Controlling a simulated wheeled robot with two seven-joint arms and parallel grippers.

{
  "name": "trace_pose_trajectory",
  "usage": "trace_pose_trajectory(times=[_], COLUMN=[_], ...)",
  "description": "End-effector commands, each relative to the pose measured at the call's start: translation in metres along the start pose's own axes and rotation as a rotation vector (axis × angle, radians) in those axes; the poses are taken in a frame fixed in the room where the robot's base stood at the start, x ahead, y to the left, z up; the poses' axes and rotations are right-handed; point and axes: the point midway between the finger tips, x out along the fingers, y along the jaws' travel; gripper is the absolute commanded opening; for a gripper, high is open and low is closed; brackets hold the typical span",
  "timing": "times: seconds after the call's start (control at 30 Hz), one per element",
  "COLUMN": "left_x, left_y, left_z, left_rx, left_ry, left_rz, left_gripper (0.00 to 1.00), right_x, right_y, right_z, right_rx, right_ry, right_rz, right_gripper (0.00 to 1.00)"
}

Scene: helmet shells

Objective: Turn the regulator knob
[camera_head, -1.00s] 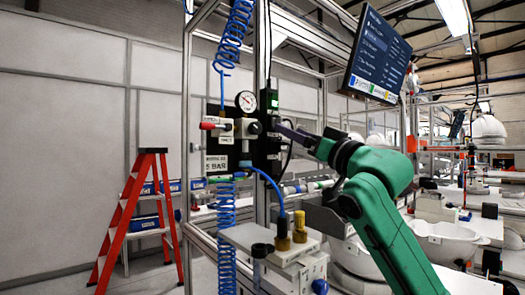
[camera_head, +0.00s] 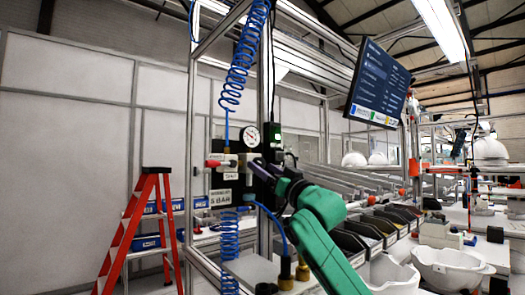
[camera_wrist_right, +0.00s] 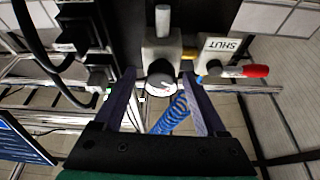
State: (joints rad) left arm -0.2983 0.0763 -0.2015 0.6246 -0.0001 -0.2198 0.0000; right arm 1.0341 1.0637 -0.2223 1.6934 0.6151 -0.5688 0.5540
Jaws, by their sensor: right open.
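The regulator block is pale, with a short dark knob (camera_wrist_right: 160,68) facing my right wrist camera. A round white gauge (camera_head: 250,135) stands above it on the dark panel; its face also shows in the right wrist view (camera_wrist_right: 162,89). My right gripper (camera_head: 261,168) is at the regulator and hides most of the knob in the head view. In the right wrist view my right gripper (camera_wrist_right: 159,75) is open, with one finger on each side of the knob and visible gaps. My left gripper is not in view.
A red-handled valve (camera_wrist_right: 254,71) with a SHUT tag (camera_wrist_right: 222,45) sits beside the regulator. Blue coiled hoses (camera_head: 242,55) hang close by. Metal frame posts surround the panel. A red stepladder (camera_head: 135,235) stands left; white helmet shells (camera_head: 452,268) lie right.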

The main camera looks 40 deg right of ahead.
Motion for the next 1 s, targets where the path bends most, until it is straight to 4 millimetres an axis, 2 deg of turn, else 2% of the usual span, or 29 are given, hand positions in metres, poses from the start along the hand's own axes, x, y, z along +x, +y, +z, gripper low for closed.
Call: trace_pose_trajectory(times=[0.03,0.1,0.33,0.37,0.5,0.53,0.57,1.0], left_x=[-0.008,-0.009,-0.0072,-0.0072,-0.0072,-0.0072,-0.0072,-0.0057], left_y=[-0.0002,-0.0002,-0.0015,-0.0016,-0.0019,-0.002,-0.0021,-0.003], left_z=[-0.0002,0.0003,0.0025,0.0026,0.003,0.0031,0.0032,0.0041], left_rx=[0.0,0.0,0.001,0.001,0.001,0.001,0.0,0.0], left_ry=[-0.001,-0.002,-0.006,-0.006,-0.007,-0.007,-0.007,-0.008], left_rz=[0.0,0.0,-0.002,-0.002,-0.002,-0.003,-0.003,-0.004], left_gripper=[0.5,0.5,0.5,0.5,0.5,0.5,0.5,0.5], right_x=[0.0077,0.0119,0.0124,0.0124,0.0123,0.0122,0.0122,0.0123], right_y=[-0.0009,-0.0009,-0.0006,-0.0006,-0.0005,-0.0005,-0.0004,-0.0018], right_z=[-0.0042,-0.0018,0.0011,0.0012,0.0011,0.0011,0.001,0.0015], right_rx=[0.002,0.0,-0.002,-0.002,-0.002,-0.002,-0.002,0.068], right_ry=[0.002,0.001,0.001,0.001,0.001,0.001,0.001,0.001], right_rz=[-0.001,-0.001,-0.001,-0.001,-0.001,-0.001,0.0,0.026], right_gripper=[0.74,0.74,0.74,0.7,0.16,0.05,0.0,0.0])
